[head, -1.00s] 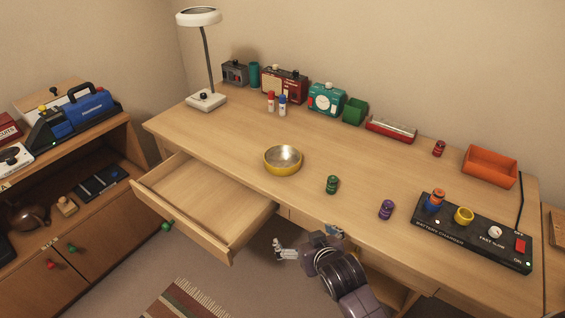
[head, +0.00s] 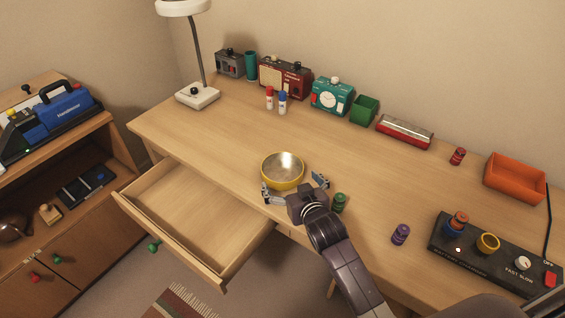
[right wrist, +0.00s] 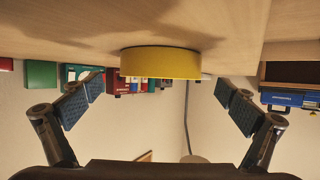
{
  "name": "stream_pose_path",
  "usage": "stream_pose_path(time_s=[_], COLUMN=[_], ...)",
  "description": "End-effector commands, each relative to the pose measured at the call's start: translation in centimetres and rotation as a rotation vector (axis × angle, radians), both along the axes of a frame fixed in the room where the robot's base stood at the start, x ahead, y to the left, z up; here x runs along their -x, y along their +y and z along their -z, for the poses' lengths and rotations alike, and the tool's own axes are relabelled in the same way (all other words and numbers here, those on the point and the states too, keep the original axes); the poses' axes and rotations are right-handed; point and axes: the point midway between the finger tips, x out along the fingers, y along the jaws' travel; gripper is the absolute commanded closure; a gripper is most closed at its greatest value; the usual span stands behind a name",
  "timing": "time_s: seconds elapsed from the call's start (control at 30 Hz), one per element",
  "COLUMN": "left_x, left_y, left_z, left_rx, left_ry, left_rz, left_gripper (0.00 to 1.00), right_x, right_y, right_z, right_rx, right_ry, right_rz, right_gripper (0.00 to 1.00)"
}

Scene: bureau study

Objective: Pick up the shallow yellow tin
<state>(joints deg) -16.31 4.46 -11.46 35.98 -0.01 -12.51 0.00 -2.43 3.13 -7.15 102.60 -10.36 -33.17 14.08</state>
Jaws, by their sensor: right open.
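The shallow yellow tin (head: 282,168), round with a silvery inside, sits upright on the desk near its front edge, right of the open drawer. In the right wrist view the tin (right wrist: 160,63) shows upside down, its yellow side at the top middle. My right gripper (head: 294,188) is open and empty at the tin's near side. One finger is left of the tin's near rim and the other is to its right. In the right wrist view there is a gap between the tin and both fingers. My left gripper is not in view.
A green battery (head: 339,203) stands close beside my right gripper, and a purple one (head: 400,234) further right. The open drawer (head: 190,215) juts out at the front left. A black charger (head: 487,255) lies at the right.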

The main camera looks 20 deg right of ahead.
Motion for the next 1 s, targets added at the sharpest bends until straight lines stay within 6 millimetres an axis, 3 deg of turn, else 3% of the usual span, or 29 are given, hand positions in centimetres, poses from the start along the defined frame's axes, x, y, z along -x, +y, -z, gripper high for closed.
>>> stream_pose_path(time_s=[0.43, 0.7, 0.83, 1.0], left_x=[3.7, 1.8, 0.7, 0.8], left_y=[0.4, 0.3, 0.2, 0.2], left_z=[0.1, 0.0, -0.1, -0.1], left_rx=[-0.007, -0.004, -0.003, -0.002], left_ry=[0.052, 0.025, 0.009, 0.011], left_rz=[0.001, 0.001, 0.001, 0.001], left_gripper=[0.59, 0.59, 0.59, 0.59], right_x=[-3.3, -6.3, -6.9, -7.0], right_y=[0.0, 0.0, 0.0, 0.0], right_z=[1.1, 2.3, 2.6, 2.6], right_rx=[0.0, 0.0, 0.0, 0.0], right_ry=[0.0, 0.0, 0.0, 0.0], right_rz=[0.0, 0.0, -0.001, -0.001], right_gripper=[0.0, 0.0, 0.0, 0.0])
